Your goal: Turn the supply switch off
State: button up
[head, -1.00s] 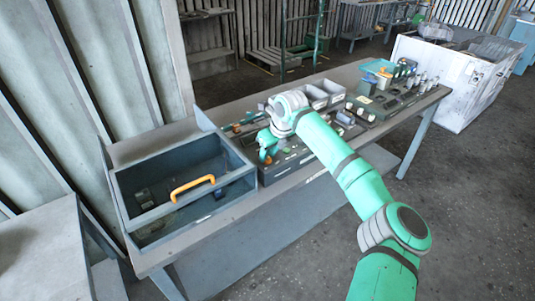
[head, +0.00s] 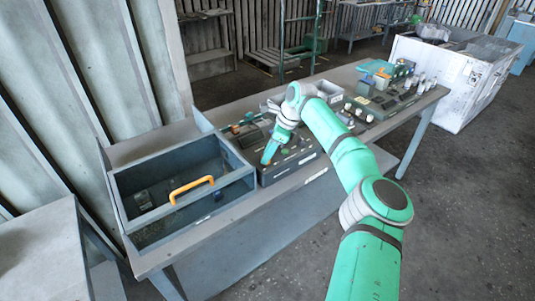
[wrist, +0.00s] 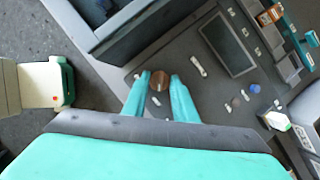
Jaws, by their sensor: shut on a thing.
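A dark control panel (head: 288,166) lies on the bench beside the grey tote. My gripper (head: 268,154) is low over the panel's left end, tilted downward. In the wrist view my gripper (wrist: 160,77) has its two teal fingers on either side of a round brown knob (wrist: 159,82) on the panel, and is shut on it. The knob is hidden in the head view. I cannot read a label that shows whether this knob is the supply switch, nor which position it is in.
The grey tote (head: 118,186) with an orange handle (head: 191,188) stands just left of the panel. The panel also carries a dark screen (wrist: 228,42), a white lever (wrist: 198,66) and small buttons. A white cabinet (head: 440,80) stands beyond the bench's right end.

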dwell(0.6)
jog(key=o, duration=1)
jog(key=v, duration=1)
jog(key=shift+d+r, duration=0.1)
jog(key=shift+r, duration=0.3)
